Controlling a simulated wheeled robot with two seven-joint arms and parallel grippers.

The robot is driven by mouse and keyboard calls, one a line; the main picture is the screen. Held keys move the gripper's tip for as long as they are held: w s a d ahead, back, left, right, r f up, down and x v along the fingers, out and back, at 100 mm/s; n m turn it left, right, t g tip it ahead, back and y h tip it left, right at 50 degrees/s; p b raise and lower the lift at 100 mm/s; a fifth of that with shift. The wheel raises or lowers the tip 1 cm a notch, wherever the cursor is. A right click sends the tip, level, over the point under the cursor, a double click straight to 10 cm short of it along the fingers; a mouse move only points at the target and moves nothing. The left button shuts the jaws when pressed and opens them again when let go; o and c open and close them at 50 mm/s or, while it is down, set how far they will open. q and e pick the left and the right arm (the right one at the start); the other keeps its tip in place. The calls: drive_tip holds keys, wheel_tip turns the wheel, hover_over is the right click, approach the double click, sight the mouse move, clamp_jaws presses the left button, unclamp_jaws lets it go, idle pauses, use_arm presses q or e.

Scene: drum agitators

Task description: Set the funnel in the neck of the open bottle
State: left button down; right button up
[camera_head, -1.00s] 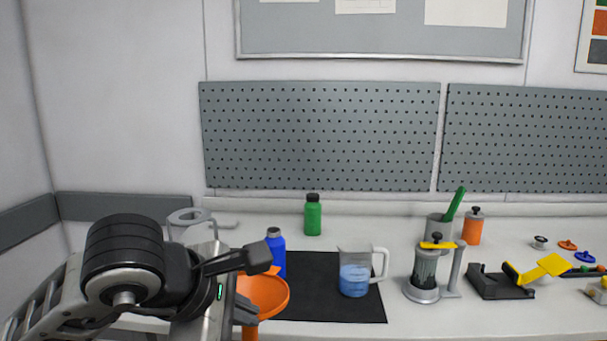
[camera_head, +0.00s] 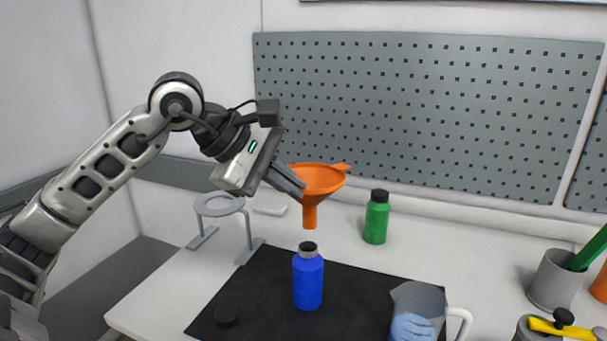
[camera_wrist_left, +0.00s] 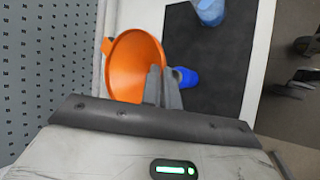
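The orange funnel (camera_head: 318,180) is held in the air by my left gripper (camera_head: 296,188), whose fingers are closed on the side of its cone. The funnel is upright, its spout pointing down just above the blue bottle (camera_head: 308,280), with a gap between spout and neck. The blue bottle stands on the black mat (camera_head: 262,288) and its neck shows a dark opening. In the left wrist view the funnel (camera_wrist_left: 134,68) lies at the fingers (camera_wrist_left: 160,84) and partly beside the blue bottle (camera_wrist_left: 186,77). My right gripper is not in view.
A green bottle (camera_head: 376,218) with a black cap stands behind the mat. A clear beaker (camera_head: 416,312) with blue liquid is at the mat's front right. A grey ring stand (camera_head: 219,206) is at the left.

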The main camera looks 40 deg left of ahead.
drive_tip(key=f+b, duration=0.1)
drive_tip(key=b, duration=0.2)
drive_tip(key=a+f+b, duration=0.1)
drive_tip(key=b, duration=0.2)
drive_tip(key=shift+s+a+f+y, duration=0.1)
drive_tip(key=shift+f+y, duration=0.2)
idle(0.4)
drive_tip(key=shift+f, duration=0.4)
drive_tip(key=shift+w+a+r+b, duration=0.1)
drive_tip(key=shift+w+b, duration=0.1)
drive_tip(key=shift+b, duration=0.1)
